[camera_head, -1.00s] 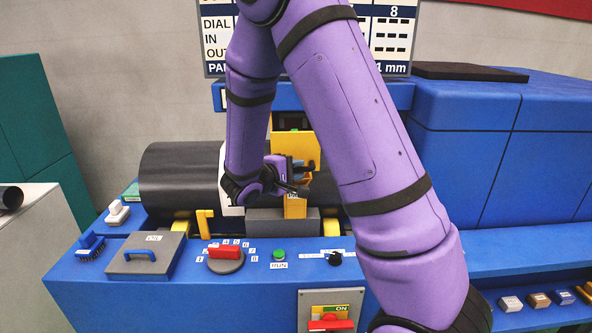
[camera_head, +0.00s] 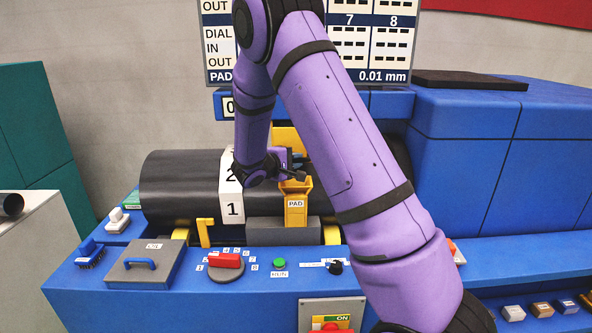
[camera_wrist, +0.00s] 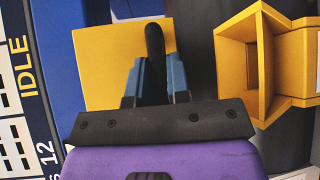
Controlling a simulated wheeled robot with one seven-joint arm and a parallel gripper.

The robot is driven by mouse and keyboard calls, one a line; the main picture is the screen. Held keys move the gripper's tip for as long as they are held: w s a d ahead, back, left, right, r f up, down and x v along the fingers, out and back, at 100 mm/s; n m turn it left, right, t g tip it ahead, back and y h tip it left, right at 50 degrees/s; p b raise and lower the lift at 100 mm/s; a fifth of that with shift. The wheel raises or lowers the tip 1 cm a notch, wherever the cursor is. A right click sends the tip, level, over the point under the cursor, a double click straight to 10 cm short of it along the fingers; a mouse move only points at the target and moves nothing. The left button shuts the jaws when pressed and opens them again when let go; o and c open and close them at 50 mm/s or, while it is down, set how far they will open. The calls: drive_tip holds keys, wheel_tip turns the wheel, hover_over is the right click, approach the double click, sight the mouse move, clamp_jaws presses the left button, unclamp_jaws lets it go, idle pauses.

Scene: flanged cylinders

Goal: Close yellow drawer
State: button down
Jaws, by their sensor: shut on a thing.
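A flat yellow panel (camera_head: 284,138) stands upright behind the black roller, partly hidden by my arm. It also fills the upper middle of the wrist view (camera_wrist: 105,55). A black bar-like handle (camera_wrist: 155,52) stands out in front of it. My gripper (camera_wrist: 156,82) has its blue fingers shut around this handle; the gripper also shows in the head view (camera_head: 298,162), partly hidden by my wrist. A yellow open-topped box marked PAD (camera_head: 296,213) stands nearer, just below my gripper; its hollow mouth shows at right in the wrist view (camera_wrist: 240,65). I cannot tell how far the drawer is out.
The black roller (camera_head: 180,185) with a numbered white band lies left of my gripper. A grey block (camera_head: 270,233) sits below the PAD box. The blue console holds a red-handled dial (camera_head: 225,262), a green button (camera_head: 279,263) and a lidded grey box (camera_head: 147,262). Blue housing (camera_head: 470,150) stands right.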

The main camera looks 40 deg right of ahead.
drive_tip(key=w+d, duration=0.2)
drive_tip(key=w, duration=0.1)
drive_tip(key=w+d, duration=0.1)
drive_tip(key=w, duration=0.1)
drive_tip(key=shift+w+d, duration=0.1)
drive_tip(key=shift+d, duration=0.15)
drive_tip(key=c, duration=1.1)
unclamp_jaws()
drive_tip(key=shift+a, duration=0.1)
drive_tip(key=v, duration=1)
drive_tip(key=shift+a, duration=0.3)
drive_tip(key=shift+s+r, duration=0.15)
drive_tip(key=shift+s, duration=0.1)
